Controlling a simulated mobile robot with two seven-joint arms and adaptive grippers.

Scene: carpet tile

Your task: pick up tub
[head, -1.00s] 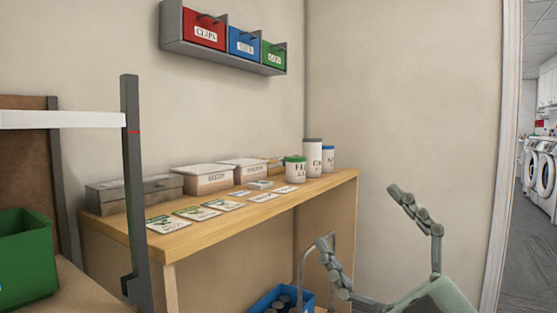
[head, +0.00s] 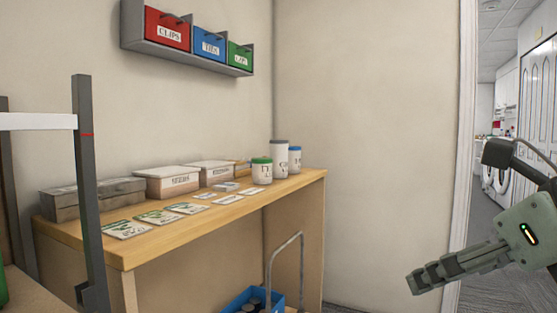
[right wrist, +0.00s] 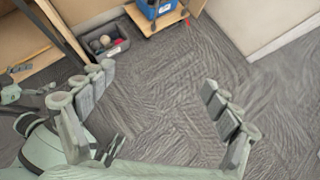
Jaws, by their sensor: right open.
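Three white lidded tubs stand together at the right end of the wooden bench in the head view: a short green-lidded tub (head: 262,172), a tall grey-lidded tub (head: 280,159) and a smaller blue-lidded tub (head: 295,161). The pictures do not settle which one is meant. My right gripper (head: 415,281) is at the lower right of the head view, well apart from the tubs. In the right wrist view the right gripper (right wrist: 158,80) has its fingers spread wide, with only carpet between them.
The wooden bench (head: 140,249) also holds a grey box (head: 92,197), white-lidded boxes (head: 167,182) and flat cards (head: 126,229). A blue crate (head: 240,300) is on a trolley below. A dark shelf post (head: 88,190) stands at left.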

